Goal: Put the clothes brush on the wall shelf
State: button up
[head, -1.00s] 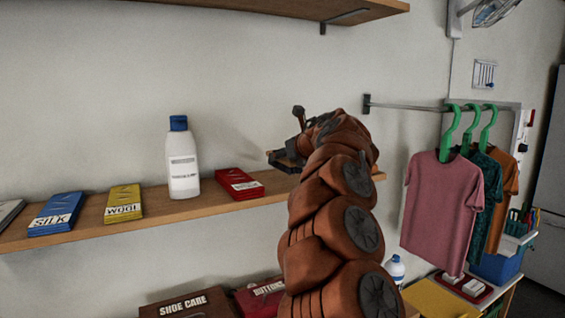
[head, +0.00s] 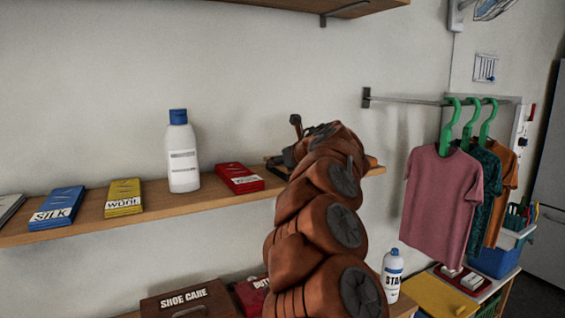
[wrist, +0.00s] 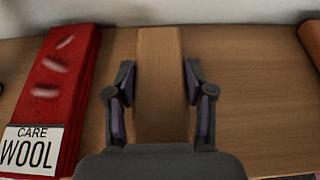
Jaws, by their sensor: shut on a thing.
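The clothes brush (wrist: 160,60), with a plain light-brown wooden back, lies lengthwise between the fingers of my gripper (wrist: 159,95) in the wrist view. The gripper is shut on it. The wall shelf (wrist: 250,110) is right under them, but I cannot tell whether the brush touches the board. In the head view my gripper (head: 285,158) is low over the right part of the wall shelf (head: 90,220), just right of a red packet (head: 238,176). My arm hides most of the gripper and the brush there.
The red packet (wrist: 60,75) lies close left of the fingers. A white bottle (head: 183,155), a yellow wool box (head: 123,195) and a blue silk box (head: 58,206) stand further left. A higher shelf (head: 300,8) is above. Shirts (head: 450,200) hang at right. A brown object (wrist: 311,40) edges in.

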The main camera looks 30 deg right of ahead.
jog(key=o, duration=1.2)
jog(key=shift+o, duration=0.2)
jog(key=shift+r, duration=0.15)
jog(key=shift+s, duration=0.25)
jog(key=b+v, duration=0.3)
jog(key=v, duration=0.8)
jog(key=shift+s, duration=0.25)
jog(key=shift+r, duration=0.1)
